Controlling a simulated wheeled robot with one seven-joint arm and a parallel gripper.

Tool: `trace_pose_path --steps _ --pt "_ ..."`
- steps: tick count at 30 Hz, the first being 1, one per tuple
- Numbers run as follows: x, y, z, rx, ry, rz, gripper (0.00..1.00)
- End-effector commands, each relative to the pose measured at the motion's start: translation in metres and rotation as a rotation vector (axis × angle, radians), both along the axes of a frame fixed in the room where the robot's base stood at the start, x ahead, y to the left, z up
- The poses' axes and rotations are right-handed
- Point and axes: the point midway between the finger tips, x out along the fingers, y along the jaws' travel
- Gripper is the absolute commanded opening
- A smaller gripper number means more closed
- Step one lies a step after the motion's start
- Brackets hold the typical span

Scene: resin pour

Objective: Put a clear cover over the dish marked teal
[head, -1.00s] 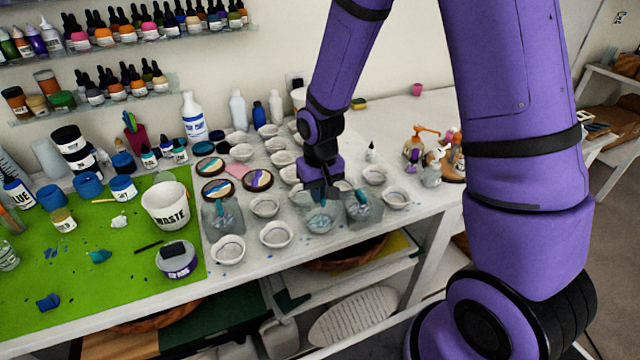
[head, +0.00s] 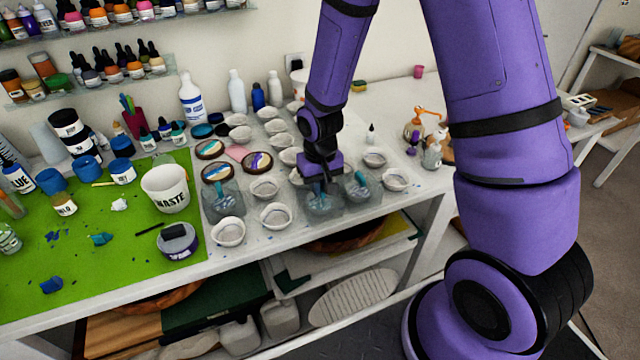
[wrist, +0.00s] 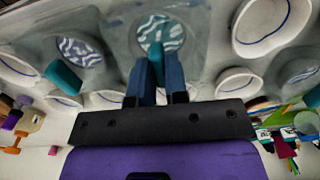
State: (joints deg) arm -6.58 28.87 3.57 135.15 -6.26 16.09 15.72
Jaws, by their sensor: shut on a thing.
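My gripper (head: 322,187) is shut on the teal handle (wrist: 155,56) of a clear cover (head: 320,205). The cover is over a dish with teal and white wavy stripes, which shows through it in the wrist view (wrist: 162,35). The cover looks low around this dish, but I cannot tell whether its rim touches the table. Another clear cover with a teal handle (head: 362,187) stands just to the right. A third clear cover (head: 223,203) stands to the left, in front of the wooden coasters.
Several white dishes (head: 276,216) stand close around the covers. The waste cup (head: 165,188) and green mat (head: 130,235) are at the left. Bottles (head: 237,92) line the back. A small dropper bottle (head: 371,134) stands behind the right cover.

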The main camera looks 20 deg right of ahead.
Motion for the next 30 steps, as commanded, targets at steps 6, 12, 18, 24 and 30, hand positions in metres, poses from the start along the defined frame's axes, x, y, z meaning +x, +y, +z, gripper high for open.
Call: trace_pose_path --steps 6,12,18,24,30 --pt "0.0 0.0 -0.0007 0.0 0.0 0.0 0.0" --pt "0.0 0.0 -0.0023 0.0 0.0 0.0 0.0" --pt "0.0001 0.0 -0.0033 0.0 0.0 0.0 0.0" --pt "0.0 0.0 -0.0033 0.0 0.0 0.0 0.21" --pt "0.0 0.0 -0.0033 0.0 0.0 0.0 0.44"
